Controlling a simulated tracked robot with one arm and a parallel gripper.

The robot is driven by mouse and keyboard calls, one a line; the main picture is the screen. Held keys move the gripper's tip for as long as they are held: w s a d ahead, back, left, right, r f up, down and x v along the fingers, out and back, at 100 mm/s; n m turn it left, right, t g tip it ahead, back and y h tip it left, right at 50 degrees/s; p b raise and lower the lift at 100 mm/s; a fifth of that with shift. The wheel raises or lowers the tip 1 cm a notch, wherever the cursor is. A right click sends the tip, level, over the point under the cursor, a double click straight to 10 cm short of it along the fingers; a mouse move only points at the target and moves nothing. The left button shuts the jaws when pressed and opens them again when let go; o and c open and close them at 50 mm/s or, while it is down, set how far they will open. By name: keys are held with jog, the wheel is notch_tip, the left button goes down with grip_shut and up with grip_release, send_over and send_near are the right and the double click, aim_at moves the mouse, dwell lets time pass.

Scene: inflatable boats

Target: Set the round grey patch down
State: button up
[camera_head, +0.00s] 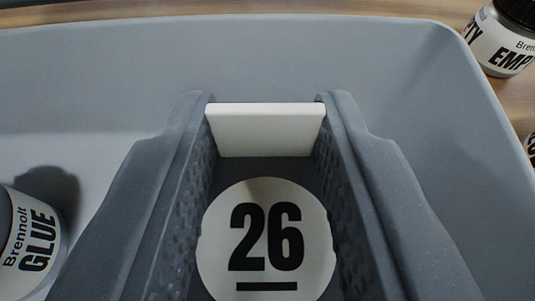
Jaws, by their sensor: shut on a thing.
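My gripper (266,122) points forward over a grey tub, its two dark grey ridged fingers shut on a white block (266,132). The block has a flat rectangular face and spans the gap, touching both fingertips. No round grey patch can be made out. Nearer the camera, a round off-white disc (240,215) marked with a black underlined 26 shows between the fingers against dark grey. I cannot tell whether it belongs to my gripper or lies below it.
The grey tub (300,55) fills most of the view, with its rim at the back and right. A jar labelled GLUE (18,235) is inside at the left. A jar labelled EMPTY (490,40) stands outside on the wooden surface (190,10). Another item is cut off at the right edge.

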jog(key=shift+f, duration=0.6)
jog(key=o, duration=1)
jog(key=shift+c, duration=0.2)
jog(key=shift+r, duration=0.25)
jog(key=p+v, duration=0.1)
jog(key=v, duration=1.1)
jog(key=shift+r+p, duration=0.35)
jog(key=shift+p, duration=0.05)
